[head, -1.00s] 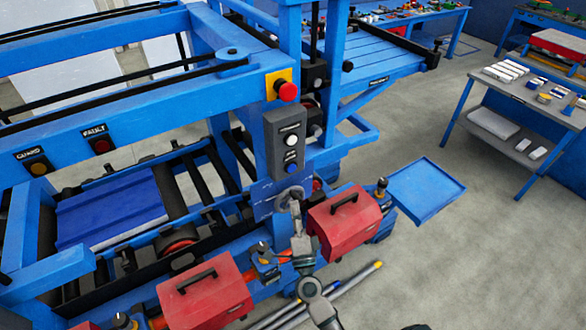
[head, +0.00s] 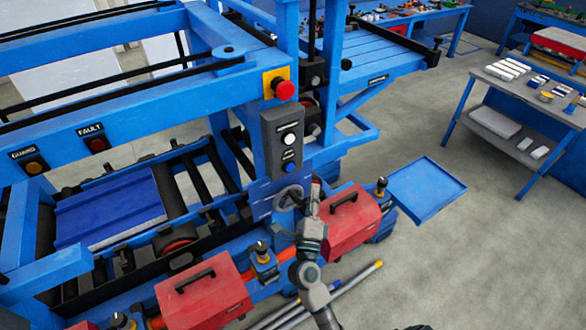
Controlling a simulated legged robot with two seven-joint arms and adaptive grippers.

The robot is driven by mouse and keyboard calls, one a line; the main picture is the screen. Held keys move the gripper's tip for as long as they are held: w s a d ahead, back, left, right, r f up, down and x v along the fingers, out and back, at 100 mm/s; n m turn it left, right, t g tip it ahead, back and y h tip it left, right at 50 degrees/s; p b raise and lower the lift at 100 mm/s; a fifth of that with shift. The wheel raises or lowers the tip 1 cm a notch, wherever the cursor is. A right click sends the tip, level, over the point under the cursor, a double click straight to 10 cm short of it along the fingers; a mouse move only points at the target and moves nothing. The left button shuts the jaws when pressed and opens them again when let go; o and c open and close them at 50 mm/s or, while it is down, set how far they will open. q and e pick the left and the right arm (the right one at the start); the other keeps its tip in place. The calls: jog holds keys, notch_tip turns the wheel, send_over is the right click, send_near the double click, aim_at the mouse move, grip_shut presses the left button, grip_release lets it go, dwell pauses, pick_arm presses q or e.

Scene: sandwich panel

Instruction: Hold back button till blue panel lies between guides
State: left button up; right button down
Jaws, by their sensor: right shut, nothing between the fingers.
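The blue panel (head: 110,208), ribbed on top, lies on the roller bed inside the blue machine at the left. Dark rollers and rails run beside it; I cannot tell which of them are the guides. A grey control box (head: 283,152) on the machine's post carries a white button (head: 289,139) above a blue button (head: 290,167). Their labels are too small to read. My right gripper (head: 316,186) is shut and empty, pointing up, below and right of the box. It appears apart from both buttons. My left gripper is out of view.
A red emergency knob (head: 285,90) sits above the box. A grey handwheel (head: 288,198) is left of my gripper. Red housings (head: 350,220) line the machine's front edge. A blue tray (head: 428,190) juts out at right, with open floor beyond.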

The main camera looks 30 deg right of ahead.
aim_at(290, 167)
jog(key=w, duration=0.3)
jog(key=w+a+b, duration=0.1)
jog(key=w, duration=0.2)
jog(key=shift+w+a, duration=0.2)
jog(key=shift+w, duration=0.2)
jog(key=shift+d, duration=0.3)
jog(key=shift+a+r, duration=0.1)
jog(key=shift+a, duration=0.6)
jog(key=shift+d, duration=0.55)
jog(key=shift+w+a+r, duration=0.15)
jog(key=shift+w+a, duration=0.15)
jog(key=shift+a, duration=0.25)
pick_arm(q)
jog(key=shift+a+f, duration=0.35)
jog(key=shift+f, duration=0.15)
pick_arm(e)
jog(key=shift+a, duration=0.25)
